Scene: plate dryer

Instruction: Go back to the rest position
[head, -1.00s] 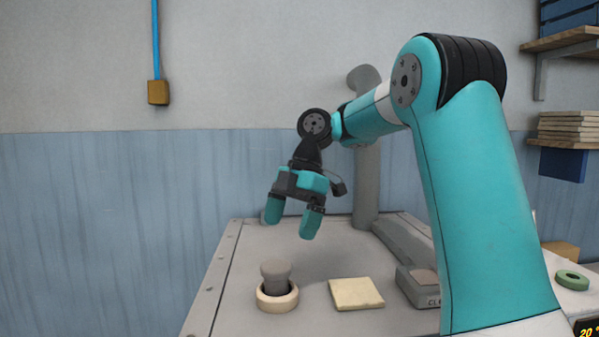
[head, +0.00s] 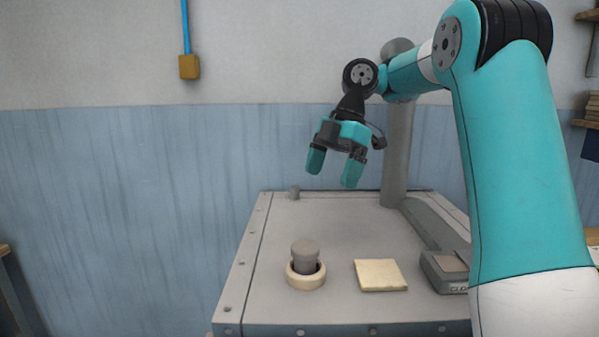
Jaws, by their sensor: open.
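My gripper (head: 333,174) hangs in the air above the back part of the grey metal table (head: 262,272). Its two teal fingers point down and are apart, with nothing between them. The gripper is clear of everything on the table. My arm reaches in from the right of the picture and bends down to the gripper.
On the table stand a grey knob in a cream ring (head: 306,281), a flat cream square (head: 380,275) and a grey device (head: 446,270) at the right. A grey post (head: 397,150) rises behind the gripper.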

